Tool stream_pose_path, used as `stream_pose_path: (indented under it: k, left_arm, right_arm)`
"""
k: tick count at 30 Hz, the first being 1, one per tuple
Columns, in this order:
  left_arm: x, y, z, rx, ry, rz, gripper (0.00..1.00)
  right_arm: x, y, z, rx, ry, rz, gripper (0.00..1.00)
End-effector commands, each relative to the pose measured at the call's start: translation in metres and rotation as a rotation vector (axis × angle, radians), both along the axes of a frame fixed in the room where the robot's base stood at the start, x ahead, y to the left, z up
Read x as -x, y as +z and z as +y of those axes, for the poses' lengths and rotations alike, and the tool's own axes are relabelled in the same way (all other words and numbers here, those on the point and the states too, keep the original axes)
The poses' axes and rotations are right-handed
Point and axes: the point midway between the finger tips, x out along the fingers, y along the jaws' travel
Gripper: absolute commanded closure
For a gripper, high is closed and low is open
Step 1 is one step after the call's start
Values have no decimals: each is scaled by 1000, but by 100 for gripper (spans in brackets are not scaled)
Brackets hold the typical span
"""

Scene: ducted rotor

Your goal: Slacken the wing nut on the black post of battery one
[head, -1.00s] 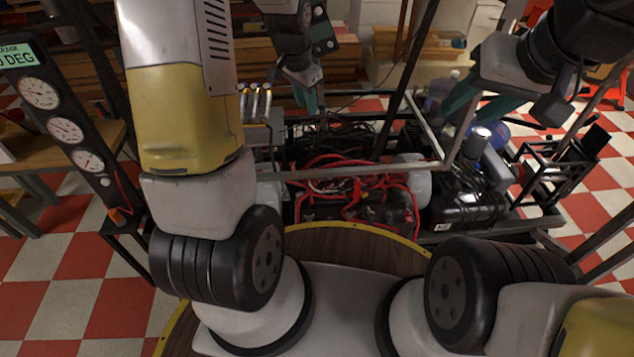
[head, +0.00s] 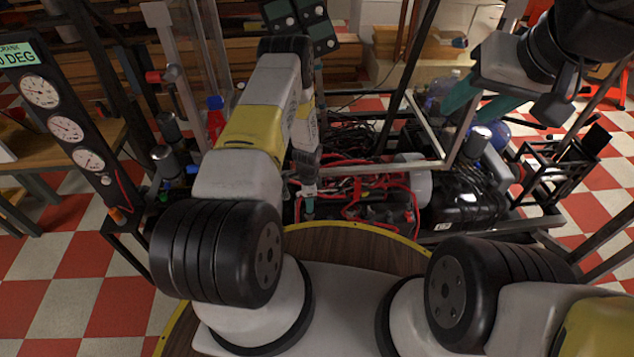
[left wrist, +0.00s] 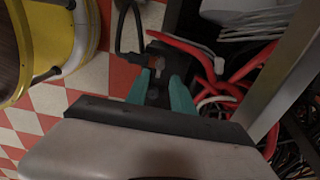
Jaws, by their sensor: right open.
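My left gripper (head: 307,208) points down at the left end of the black batteries with red cables (head: 400,208) in the head view. In the left wrist view its two teal fingers (left wrist: 160,88) are apart, with a dark battery top (left wrist: 154,92) between and beyond them. A small copper-coloured fitting (left wrist: 157,64), perhaps the wing nut, sits just past the fingertips where a black cable (left wrist: 128,42) ends. I cannot tell whether the fingers touch it, and no battery number is readable. My right gripper (head: 466,118) is open and empty, above the frame at right.
Metal frame bars (head: 375,168) cross above the batteries. Red cables (left wrist: 190,48) lie close beside my left fingers, and a pale bar (left wrist: 275,78) stands to their right. A gauge panel (head: 65,125) stands at left.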

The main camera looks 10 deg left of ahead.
Motion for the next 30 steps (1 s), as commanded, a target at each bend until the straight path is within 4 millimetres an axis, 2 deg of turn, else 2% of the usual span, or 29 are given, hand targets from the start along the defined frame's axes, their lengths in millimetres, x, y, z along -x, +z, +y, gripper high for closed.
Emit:
stream_pose_path:
  k: [3,9,14,21,26,30]
  left_arm:
    - [1,-22,0,0,3,1,71]
    - [0,-49,0,0,2,0,71]
    - [0,-57,0,0,3,-1,71]
    - [0,-58,0,0,3,-1,71]
    - [0,-58,0,0,3,0,100]
    - [0,-58,0,0,3,-1,100]
  right_arm:
    - [0,0,0,0,0,0,55]
    - [0,0,0,0,0,0,55]
    - [0,0,0,0,0,0,55]
    - [0,0,0,0,0,0,55]
    - [0,0,0,0,0,0,55]
    - [0,0,0,0,0,0,55]
